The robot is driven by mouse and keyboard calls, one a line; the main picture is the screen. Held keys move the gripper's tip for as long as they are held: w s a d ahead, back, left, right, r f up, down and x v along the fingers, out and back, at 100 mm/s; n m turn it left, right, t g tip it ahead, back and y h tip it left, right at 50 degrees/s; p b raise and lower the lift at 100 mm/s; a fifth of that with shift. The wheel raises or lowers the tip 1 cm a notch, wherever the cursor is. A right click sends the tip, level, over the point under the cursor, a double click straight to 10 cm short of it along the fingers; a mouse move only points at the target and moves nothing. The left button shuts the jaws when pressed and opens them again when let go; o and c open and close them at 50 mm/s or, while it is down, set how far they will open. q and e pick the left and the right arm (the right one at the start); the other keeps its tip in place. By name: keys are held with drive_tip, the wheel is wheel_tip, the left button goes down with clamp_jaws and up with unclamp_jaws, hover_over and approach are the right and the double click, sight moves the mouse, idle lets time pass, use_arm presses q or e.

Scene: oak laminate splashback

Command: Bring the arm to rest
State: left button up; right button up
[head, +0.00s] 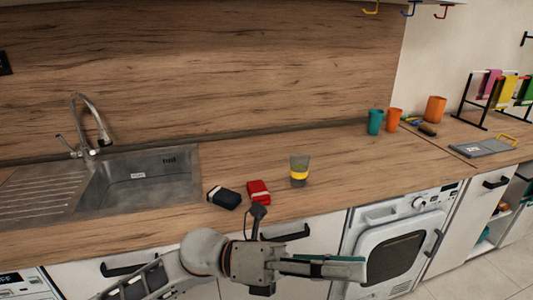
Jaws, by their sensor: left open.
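My left gripper (345,268) is in the head view at the bottom centre, in front of the counter's front edge. Its arm comes in from the lower left and its fingers point to the right. It is open, and I see nothing held in it. The fingers overlap the view of the white cabinet fronts and the edge of the washing machine (395,262). My right gripper is out of view.
On the wooden counter (330,185) are a black item (223,197), a red item (259,192) and a glass with a yellow band (299,171). A sink (138,188) is left. Cups (375,122), a grey board (482,147) and a towel rack (487,98) stand right.

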use_arm(q)
drive_tip(key=w+a+f+n+t+y, duration=0.1)
drive_tip(key=w+a+f+n+t, duration=0.4)
drive_tip(key=n+t, duration=0.6)
drive_tip(key=w+a+f+n+t+y, duration=0.1)
drive_tip(key=w+a+f+n+t, duration=0.3)
drive_tip(key=w+n+t, duration=0.7)
drive_tip(key=s+a+f+n+y, duration=0.2)
drive_tip(key=a+f+n+y, duration=0.5)
drive_tip(key=n, duration=0.3)
drive_tip(key=s+a+f+n+g+y, duration=0.2)
drive_tip(key=s+a+f+n, duration=0.2)
drive_tip(key=f, duration=0.5)
drive_tip(key=s+a+f+n+g+y, duration=0.1)
drive_tip(key=s+a+f+n+y, duration=0.2)
drive_tip(key=f, duration=0.7)
drive_tip(key=s+a+f+n+g+y, duration=0.2)
drive_tip(key=s+a+f+n+y, duration=0.1)
drive_tip(key=s+a+f, duration=0.4)
wheel_tip(320, 180, down, 2)
drive_tip(key=shift+s+a+f+n+g, duration=0.2)
drive_tip(key=shift+s+a+n+g, duration=0.1)
drive_tip(key=shift+a+n, duration=0.7)
